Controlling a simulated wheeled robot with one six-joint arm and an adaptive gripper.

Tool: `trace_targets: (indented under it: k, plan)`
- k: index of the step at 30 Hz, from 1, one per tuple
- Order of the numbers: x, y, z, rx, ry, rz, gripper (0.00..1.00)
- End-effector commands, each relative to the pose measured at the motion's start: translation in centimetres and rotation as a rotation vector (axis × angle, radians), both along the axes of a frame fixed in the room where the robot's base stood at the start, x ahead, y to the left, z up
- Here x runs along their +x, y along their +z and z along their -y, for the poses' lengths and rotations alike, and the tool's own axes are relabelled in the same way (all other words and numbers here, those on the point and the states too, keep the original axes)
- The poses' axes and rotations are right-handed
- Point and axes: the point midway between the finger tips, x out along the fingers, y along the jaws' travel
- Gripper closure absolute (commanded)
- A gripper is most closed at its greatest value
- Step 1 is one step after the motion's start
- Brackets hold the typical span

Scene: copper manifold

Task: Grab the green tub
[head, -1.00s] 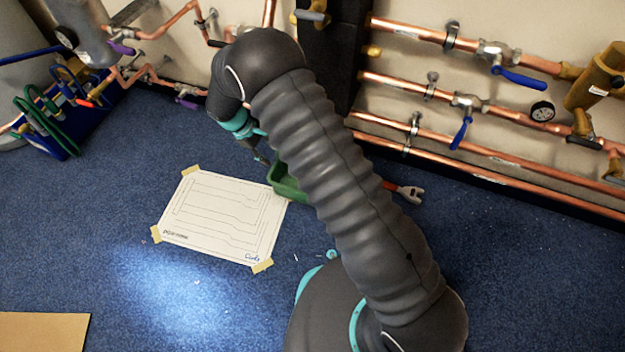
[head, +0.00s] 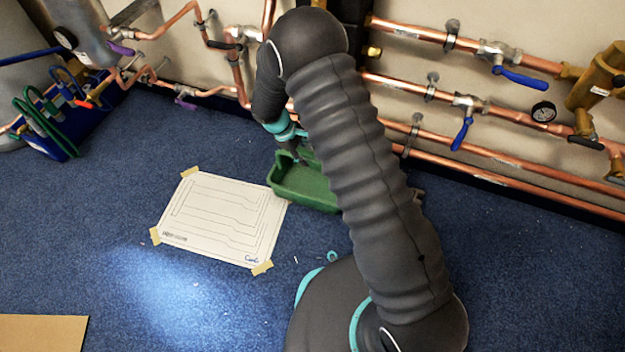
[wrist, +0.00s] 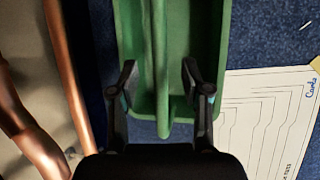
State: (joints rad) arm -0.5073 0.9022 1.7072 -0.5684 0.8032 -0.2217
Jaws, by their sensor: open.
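The green tub (head: 303,187) sits on the blue floor, just right of the taped drawing; my arm hides its right part in the head view. In the wrist view the tub (wrist: 212,50) fills the upper middle, with a raised ridge along its length. My gripper (wrist: 158,75) is open, its two fingers spread apart over the tub's near end with the ridge between them. In the head view my gripper (head: 300,158) is at the tub's far left side. I cannot tell whether the fingers touch the tub.
A paper drawing (head: 222,218) is taped to the floor left of the tub. Copper pipes (head: 500,165) with blue-handled valves run along the wall behind. A blue crate of tools (head: 85,115) stands at the far left. The floor in front is mostly clear.

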Motion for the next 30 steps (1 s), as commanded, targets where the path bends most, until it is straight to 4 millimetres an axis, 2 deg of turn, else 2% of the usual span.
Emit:
trace_targets:
  k: [5, 12, 20, 21, 24, 27, 30]
  plan:
    - [0.0, -1.2, 0.6, -0.001, -0.002, -0.002, 0.52]
    - [0.1, -4.1, 1.9, 0.0, -0.001, -0.002, 0.52]
    - [0.2, -4.5, 2.1, 0.0, 0.0, -0.001, 0.52]
    - [0.2, -4.5, 2.1, 0.0, 0.0, -0.001, 0.55]
    - [0.2, -4.5, 2.1, 0.0, 0.0, -0.001, 0.8]
    - [0.2, -4.5, 2.1, 0.0, 0.0, -0.001, 1.0]
    - [0.2, -4.5, 2.1, 0.0, 0.0, -0.001, 1.0]
